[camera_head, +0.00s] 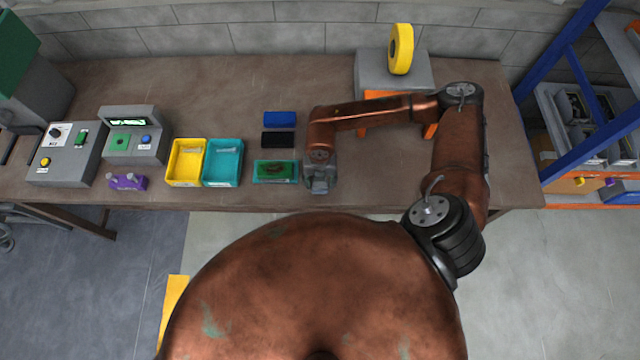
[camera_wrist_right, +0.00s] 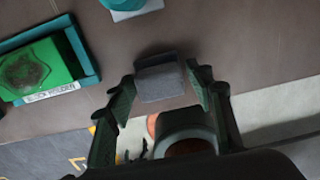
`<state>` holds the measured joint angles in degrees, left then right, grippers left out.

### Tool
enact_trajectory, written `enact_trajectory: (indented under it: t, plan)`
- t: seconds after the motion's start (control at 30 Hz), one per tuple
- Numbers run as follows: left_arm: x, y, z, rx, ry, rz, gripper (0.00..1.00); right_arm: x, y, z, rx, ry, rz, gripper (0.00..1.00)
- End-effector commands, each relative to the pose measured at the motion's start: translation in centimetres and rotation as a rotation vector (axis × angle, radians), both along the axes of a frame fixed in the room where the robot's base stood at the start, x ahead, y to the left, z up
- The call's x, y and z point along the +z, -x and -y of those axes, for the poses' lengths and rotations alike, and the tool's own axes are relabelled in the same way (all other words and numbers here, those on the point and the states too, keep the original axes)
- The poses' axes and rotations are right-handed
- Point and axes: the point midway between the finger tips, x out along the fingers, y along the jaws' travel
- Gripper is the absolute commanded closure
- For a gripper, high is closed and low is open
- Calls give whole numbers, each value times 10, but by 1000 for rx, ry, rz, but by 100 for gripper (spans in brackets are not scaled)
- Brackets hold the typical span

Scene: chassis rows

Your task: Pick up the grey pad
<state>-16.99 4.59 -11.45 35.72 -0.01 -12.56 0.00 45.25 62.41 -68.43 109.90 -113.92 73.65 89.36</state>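The grey pad (camera_wrist_right: 160,80) is a small block between the fingertips of my right gripper (camera_wrist_right: 160,82) in the right wrist view. In the head view my right gripper (camera_head: 320,180) is near the table's front edge, just right of the green piece in a teal tray (camera_head: 275,182). The pad's height above the table is hard to tell. My left gripper is in neither view.
Blue (camera_head: 280,119) and black (camera_head: 278,139) blocks lie behind the teal tray. Yellow (camera_head: 186,182) and teal (camera_head: 223,182) bins stand to its left. A grey box (camera_head: 394,62) with a yellow ring (camera_head: 401,49) stands behind my right arm. The table right of the gripper is clear.

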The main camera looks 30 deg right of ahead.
Motion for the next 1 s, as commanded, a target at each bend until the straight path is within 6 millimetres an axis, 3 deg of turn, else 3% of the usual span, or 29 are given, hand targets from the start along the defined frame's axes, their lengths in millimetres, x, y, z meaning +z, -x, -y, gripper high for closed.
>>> enact_trajectory:
  t: [0.17, 0.43, 0.77, 1.0]
  plan:
    - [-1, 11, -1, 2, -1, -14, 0, 0, 0, 0, 0, 0, 0, 65]
    - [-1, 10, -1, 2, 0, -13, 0, 0, 0, 0, -1, 0, 0, 84]
    - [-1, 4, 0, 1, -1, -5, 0, 3, 0, 1, -1, 1, 1, 84]
    - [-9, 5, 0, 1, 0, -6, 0, 28, -1, 0, 1, -1, 3, 84]
